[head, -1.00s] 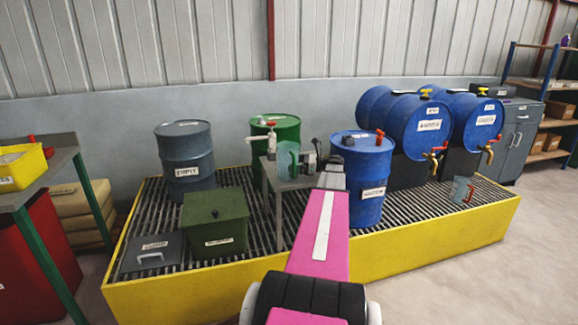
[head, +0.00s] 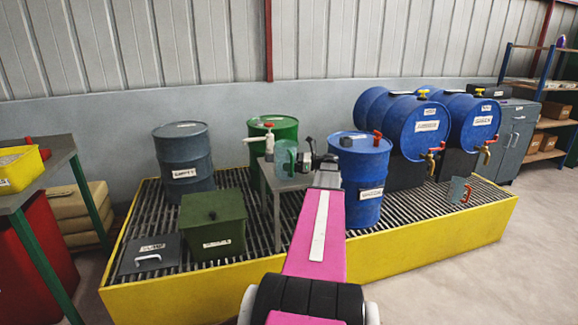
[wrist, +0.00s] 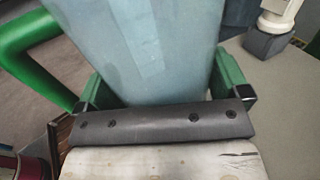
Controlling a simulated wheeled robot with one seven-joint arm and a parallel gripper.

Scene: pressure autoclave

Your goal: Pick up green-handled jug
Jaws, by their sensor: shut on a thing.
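The green-handled jug (head: 286,158) is a pale translucent vessel at the small grey metal table (head: 290,183). In the wrist view its clear body (wrist: 150,45) fills the middle, and its green handle (wrist: 25,42) sticks out to the left. My gripper (head: 303,161) reaches it from the right in the head view. In the wrist view my gripper (wrist: 163,90) is shut on the jug's body, one finger on each side. The jug looks about upright. I cannot tell whether its base touches the table.
A green drum (head: 285,128) with a tap stands behind the table and a blue drum (head: 361,175) close to its right. A red-handled jug (head: 459,190) stands on the grating at right. The yellow-edged bund (head: 420,235) runs in front.

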